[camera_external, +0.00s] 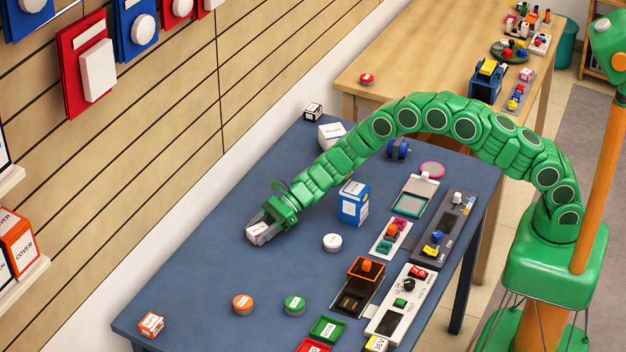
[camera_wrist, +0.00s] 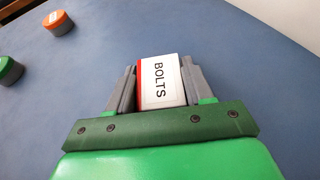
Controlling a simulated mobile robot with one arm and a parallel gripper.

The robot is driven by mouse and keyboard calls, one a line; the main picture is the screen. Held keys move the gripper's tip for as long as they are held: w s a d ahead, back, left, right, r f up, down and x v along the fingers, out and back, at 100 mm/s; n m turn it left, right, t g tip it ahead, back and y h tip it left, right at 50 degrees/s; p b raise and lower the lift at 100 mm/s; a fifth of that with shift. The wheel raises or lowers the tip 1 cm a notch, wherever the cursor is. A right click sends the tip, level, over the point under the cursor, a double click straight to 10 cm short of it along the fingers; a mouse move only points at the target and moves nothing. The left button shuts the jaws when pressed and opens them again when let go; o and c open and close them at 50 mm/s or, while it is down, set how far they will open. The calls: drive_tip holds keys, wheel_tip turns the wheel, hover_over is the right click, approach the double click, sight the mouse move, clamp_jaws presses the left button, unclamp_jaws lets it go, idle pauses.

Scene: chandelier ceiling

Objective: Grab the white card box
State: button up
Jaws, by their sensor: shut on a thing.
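My gripper (camera_external: 264,230) is low over the left part of the blue table. It is shut on a small white card box (camera_external: 256,230). In the wrist view the box (camera_wrist: 161,82) sits between the two grey fingers of my gripper (camera_wrist: 162,84), one on each side. Its white face reads "BOLTS" and its left edge is red. In the external view the fingers hide part of the box. I cannot tell whether it touches the table.
A blue-and-white box (camera_external: 354,203) and a white round tin (camera_external: 332,242) stand right of my gripper. Orange (camera_external: 243,304) and green (camera_external: 294,305) tins and an orange box (camera_external: 151,324) are nearer the front. A larger white box (camera_external: 331,136) stands behind. The table left of my gripper is clear.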

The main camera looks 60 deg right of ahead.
sight(259, 229)
drive_tip(key=shift+r, duration=0.45)
wheel_tip(259, 229, up, 2)
drive_tip(key=shift+r, duration=0.1)
drive_tip(key=s+d+r, duration=0.5)
drive_tip(key=s+r, duration=0.5)
drive_tip(key=s, duration=0.3)
drive_tip(key=shift+d, duration=0.2)
idle(0.3)
